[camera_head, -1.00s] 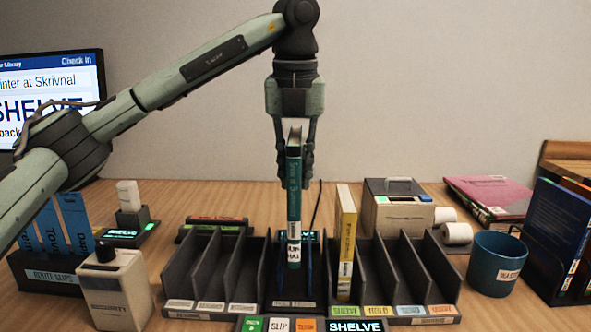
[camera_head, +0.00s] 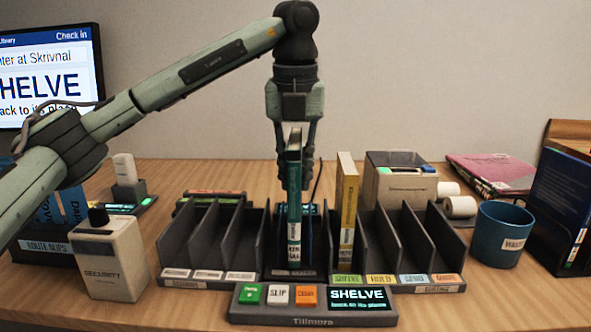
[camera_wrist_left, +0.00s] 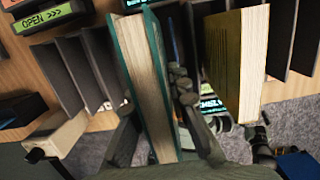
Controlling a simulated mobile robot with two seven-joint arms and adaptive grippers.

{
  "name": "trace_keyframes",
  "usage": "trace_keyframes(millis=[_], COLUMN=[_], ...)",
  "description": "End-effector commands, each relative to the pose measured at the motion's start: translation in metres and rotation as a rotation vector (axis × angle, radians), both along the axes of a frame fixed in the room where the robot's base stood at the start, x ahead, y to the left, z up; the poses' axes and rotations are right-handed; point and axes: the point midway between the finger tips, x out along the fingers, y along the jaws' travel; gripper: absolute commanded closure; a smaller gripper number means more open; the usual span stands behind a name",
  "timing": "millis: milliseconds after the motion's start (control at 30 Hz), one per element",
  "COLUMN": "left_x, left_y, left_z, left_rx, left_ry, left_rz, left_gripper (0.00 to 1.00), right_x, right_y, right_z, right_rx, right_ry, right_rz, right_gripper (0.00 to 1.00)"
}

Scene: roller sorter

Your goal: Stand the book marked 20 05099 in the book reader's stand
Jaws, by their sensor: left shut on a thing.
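My left gripper (camera_head: 296,165) points down and is shut on a teal book (camera_head: 294,195), which it holds upright with its spine toward the head camera. The spine carries a white label, too small to read for certain. The book's lower end is in the book reader's stand (camera_head: 294,273), the middle bay of the dark sorter. I cannot tell whether it touches the bottom. In the left wrist view the teal book (camera_wrist_left: 145,85) fills the middle, its page edges facing the camera. My right gripper is not in view.
A yellow book (camera_head: 348,215) stands in a slot just right of the teal one. Empty slots flank both sides. A button panel (camera_head: 312,306) showing SHELVE is in front. A security box (camera_head: 108,258) stands left, a blue waste cup (camera_head: 500,235) right.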

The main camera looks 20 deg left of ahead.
Motion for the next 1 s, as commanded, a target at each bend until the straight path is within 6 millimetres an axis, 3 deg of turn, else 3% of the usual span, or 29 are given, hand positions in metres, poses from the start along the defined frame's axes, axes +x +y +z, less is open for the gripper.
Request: trace_keyframes(millis=[1000], left_x=[0.0], left_y=[0.0], left_z=[-0.011], left_rx=[-0.001], left_ry=[0.0], left_rz=[0.001], left_gripper=[1.0], right_x=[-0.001], right_y=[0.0], right_z=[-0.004], right_rx=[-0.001], right_ry=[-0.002], right_rz=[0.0], right_gripper=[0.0])
